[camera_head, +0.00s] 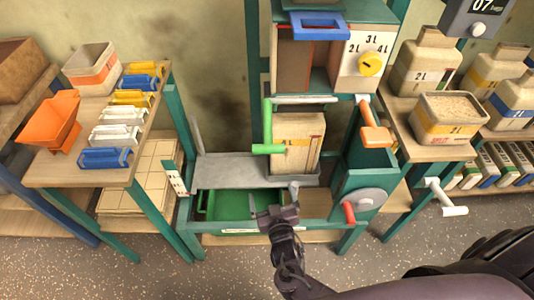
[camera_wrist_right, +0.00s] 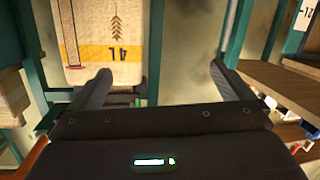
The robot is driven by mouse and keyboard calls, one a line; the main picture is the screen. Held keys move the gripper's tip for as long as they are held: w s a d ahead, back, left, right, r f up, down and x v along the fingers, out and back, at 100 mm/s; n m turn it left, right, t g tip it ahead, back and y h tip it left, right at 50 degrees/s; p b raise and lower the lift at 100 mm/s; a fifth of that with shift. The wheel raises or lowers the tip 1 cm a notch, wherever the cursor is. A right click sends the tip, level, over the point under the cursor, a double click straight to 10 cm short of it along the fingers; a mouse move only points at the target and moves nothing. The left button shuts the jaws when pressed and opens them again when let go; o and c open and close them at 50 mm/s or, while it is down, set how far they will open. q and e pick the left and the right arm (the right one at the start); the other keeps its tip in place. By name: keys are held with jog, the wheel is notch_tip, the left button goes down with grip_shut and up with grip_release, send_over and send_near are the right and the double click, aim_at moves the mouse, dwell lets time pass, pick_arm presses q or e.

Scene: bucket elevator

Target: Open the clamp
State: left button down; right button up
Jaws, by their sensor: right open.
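A green L-shaped lever (camera_head: 267,128), which looks like the clamp, stands at the left of a beige container (camera_head: 297,145) in the machine frame. Its lower bar reaches across the container's left front. My right gripper (camera_head: 274,207) is open and empty, below and in front of the lever and container, apart from both. In the right wrist view, my open jaws (camera_wrist_right: 163,85) frame the space by the container (camera_wrist_right: 105,40), which shows upside down with a 4L label. The lever is not clear in that view. My left gripper is out of view.
A grey tray (camera_head: 230,170) and a green bin (camera_head: 232,206) lie around the gripper. An orange handle (camera_head: 375,136) and a red-handled crank disc (camera_head: 364,200) stick out at the right. Shelves with bags and coloured clips (camera_head: 105,157) flank the frame.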

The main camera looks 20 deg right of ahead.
aim_at(268, 145)
notch_tip(268, 145, up, 17)
jog(key=s+a+m+t+h+b, duration=0.1)
jog(key=a+m+t+h+b, duration=0.1)
jog(key=m+t+h+b, duration=0.35)
jog(key=shift+m+y, duration=0.25)
jog(key=shift+m, duration=0.1)
jog(key=p+x, duration=0.1)
jog(key=x, duration=0.5)
jog(key=shift+w+d, duration=0.15)
jog(key=shift+d, duration=0.1)
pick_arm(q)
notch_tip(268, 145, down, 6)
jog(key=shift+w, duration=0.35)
pick_arm(e)
jog(key=shift+w+d+r, duration=0.1)
jog(key=shift+w+r, duration=0.05)
jog(key=shift+w, duration=0.25)
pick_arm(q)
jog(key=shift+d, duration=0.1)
pick_arm(e)
jog(key=shift+c, duration=0.4)
jog(key=c, duration=0.9)
pick_arm(q)
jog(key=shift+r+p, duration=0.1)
jog(key=shift+p, duration=0.2)
pick_arm(e)
jog(key=shift+c, duration=0.3)
